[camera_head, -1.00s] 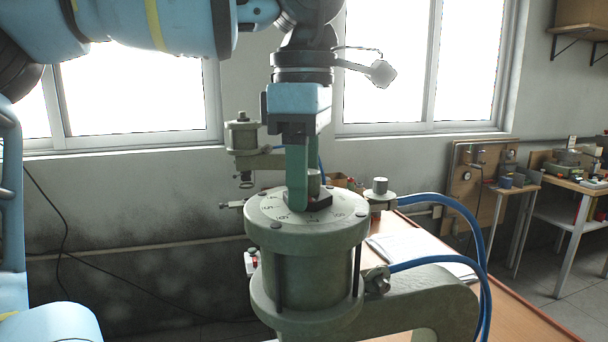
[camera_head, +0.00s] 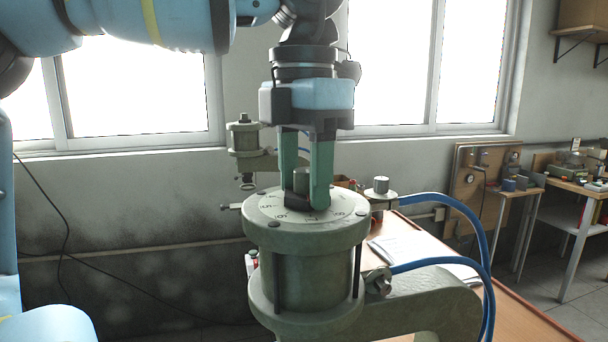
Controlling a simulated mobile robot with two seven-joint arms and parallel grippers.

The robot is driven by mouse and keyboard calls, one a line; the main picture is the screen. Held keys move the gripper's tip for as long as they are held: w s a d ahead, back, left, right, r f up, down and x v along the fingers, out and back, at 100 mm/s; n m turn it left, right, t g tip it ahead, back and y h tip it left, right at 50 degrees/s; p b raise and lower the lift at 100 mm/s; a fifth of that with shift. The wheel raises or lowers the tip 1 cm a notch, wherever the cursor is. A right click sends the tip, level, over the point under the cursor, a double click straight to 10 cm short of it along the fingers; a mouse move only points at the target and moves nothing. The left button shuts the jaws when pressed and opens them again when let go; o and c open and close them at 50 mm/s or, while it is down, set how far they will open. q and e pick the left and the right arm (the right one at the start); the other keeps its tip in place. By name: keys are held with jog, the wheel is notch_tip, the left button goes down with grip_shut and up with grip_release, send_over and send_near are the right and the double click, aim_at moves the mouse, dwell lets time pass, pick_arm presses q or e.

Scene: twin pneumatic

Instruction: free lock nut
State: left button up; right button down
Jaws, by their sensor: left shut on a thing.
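The lock nut (camera_head: 298,201) is a dark, flat nut around a short grey-green post (camera_head: 300,180) at the centre of the near cylinder's top. A numbered dial (camera_head: 268,209) rings it on the top face of the near pneumatic cylinder (camera_head: 303,275). My left gripper (camera_head: 306,196) points straight down from above. Its two green fingers stand on either side of the post, shut on the lock nut. The fingers hide parts of the nut and dial. My right gripper is not in view.
A second, similar cylinder (camera_head: 244,140) stands behind to the left. A small knobbed fitting (camera_head: 380,187) is right of the dial. Blue hoses (camera_head: 470,225) loop at the right over the wooden table (camera_head: 515,312). Windows and a side bench (camera_head: 575,180) are farther back.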

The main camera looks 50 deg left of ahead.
pick_arm(q)
jog(key=shift+n, duration=1.2)
jog(key=shift+r, duration=0.1)
jog(key=o, duration=1)
jog(key=shift+r, duration=3.85)
